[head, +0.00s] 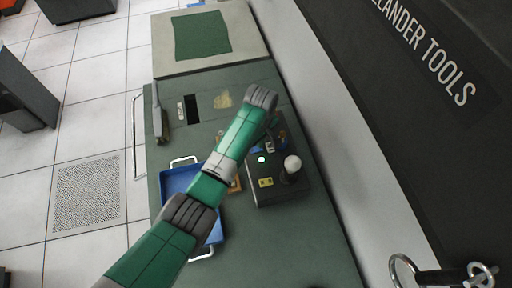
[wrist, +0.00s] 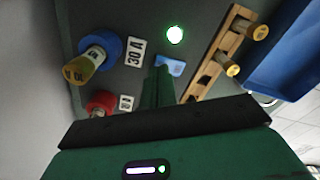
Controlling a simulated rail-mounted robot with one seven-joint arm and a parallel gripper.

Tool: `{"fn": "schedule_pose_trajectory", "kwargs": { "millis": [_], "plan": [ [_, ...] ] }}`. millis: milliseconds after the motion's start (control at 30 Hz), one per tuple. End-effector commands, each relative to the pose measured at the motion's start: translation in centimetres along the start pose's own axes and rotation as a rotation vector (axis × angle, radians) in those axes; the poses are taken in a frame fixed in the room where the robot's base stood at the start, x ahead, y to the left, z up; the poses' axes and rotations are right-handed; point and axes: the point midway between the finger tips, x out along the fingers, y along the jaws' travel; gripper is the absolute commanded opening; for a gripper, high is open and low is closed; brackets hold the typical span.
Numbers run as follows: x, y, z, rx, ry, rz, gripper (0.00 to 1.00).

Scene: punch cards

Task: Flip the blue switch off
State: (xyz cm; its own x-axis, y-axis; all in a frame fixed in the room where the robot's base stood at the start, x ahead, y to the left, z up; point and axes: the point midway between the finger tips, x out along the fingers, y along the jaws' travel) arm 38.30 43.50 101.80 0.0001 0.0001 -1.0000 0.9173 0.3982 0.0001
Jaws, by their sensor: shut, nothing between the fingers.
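The blue switch (wrist: 104,46) is at the upper left in the wrist view, a blue collar with a yellowish tip pointing down-left. A white "30 A" label (wrist: 137,52) is beside it. My gripper (wrist: 160,75) is shut and empty, its green fingers over the dark panel, to the right of and apart from the blue switch. A red-collared switch (wrist: 101,103) is lower left, with a second white label (wrist: 126,102) beside it. In the head view my arm hides the gripper and most of the switches on the dark control box (head: 283,195).
A lit green lamp (wrist: 175,35) and a wooden strip with pegs (wrist: 212,65) are near my fingers. A white ball knob (head: 292,163) stands on the box. A blue tray (head: 176,182) is left of the box, partly under my arm.

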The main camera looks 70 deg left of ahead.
Motion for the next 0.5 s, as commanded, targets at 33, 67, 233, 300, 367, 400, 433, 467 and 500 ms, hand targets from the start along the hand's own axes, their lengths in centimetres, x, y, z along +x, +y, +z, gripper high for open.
{"fn": "schedule_pose_trajectory", "kwargs": {
  "millis": [33, 67, 233, 300, 367, 400, 433, 467, 500],
  "plan": [
    [0.15, 0.0, 0.01, 0.0, 0.0, 0.0, 0.0],
    [0.2, 0.0, 0.01, 0.0, 0.0, 0.0, 0.0],
    [0.46, -0.01, 0.02, 0.0, 0.0, -0.001, 0.0],
    [0.57, -0.01, 0.02, 0.0, 0.0, -0.001, 0.0],
    [0.66, -0.01, 0.02, 0.0, 0.0, -0.001, 0.0],
    [0.72, -0.01, 0.02, 0.0, 0.0, -0.001, 0.0],
    [0.77, -0.01, 0.02, 0.0, 0.0, -0.001, 0.0],
    [0.81, -0.02, 0.02, 0.0, 0.0, -0.001, 0.0],
    [0.87, -0.01, 0.02, 0.0, 0.0, -0.001, 0.0]
  ]
}}
